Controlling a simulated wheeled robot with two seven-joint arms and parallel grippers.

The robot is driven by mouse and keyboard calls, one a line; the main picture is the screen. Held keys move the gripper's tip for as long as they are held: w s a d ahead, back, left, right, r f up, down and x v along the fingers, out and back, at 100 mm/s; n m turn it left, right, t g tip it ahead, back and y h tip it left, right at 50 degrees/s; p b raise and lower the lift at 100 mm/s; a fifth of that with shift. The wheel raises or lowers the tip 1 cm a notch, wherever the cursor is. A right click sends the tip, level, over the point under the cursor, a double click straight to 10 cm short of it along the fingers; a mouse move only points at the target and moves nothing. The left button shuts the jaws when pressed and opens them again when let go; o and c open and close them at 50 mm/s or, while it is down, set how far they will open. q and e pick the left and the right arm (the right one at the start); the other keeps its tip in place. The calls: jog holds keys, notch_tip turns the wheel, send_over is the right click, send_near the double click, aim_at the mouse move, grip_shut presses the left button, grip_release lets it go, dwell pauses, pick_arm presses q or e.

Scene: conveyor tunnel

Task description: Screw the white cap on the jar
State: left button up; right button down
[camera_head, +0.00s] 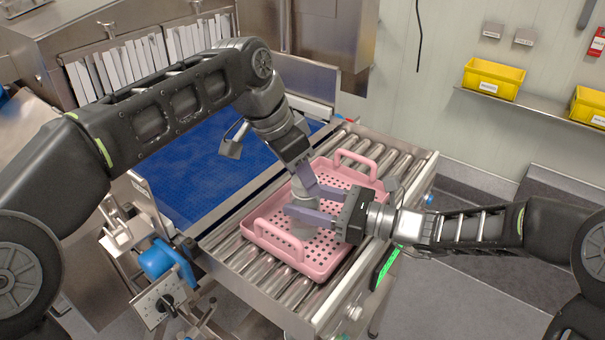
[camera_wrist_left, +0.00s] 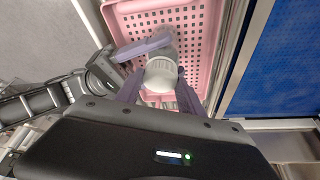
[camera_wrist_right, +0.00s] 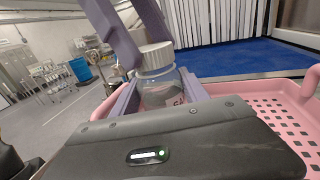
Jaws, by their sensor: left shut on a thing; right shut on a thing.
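The clear jar (camera_wrist_right: 160,92) stands upright over the pink basket, and the white cap (camera_wrist_right: 153,55) sits level on its mouth. I cannot tell how tightly the cap is threaded. My right gripper (camera_head: 308,212) reaches in from the right and is shut on the jar's body. My left gripper (camera_wrist_left: 158,92) comes from above and is shut on the white cap (camera_wrist_left: 161,75). In the head view the fingers hide most of the jar (camera_head: 303,231) and cap.
A blue belt (camera_head: 190,172) lies to the left. Yellow bins (camera_head: 492,78) stand on a wall shelf at the right.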

pick_arm(q)
jog(key=shift+w+m+g, duration=0.1)
jog(key=shift+m+g, duration=0.3)
jog(key=shift+m, duration=0.6)
jog(key=o, duration=1.3)
jog(key=shift+o, duration=0.4)
jog(key=o, duration=0.5)
jog(key=shift+c, duration=0.2)
jog(key=shift+a+r, duration=0.1)
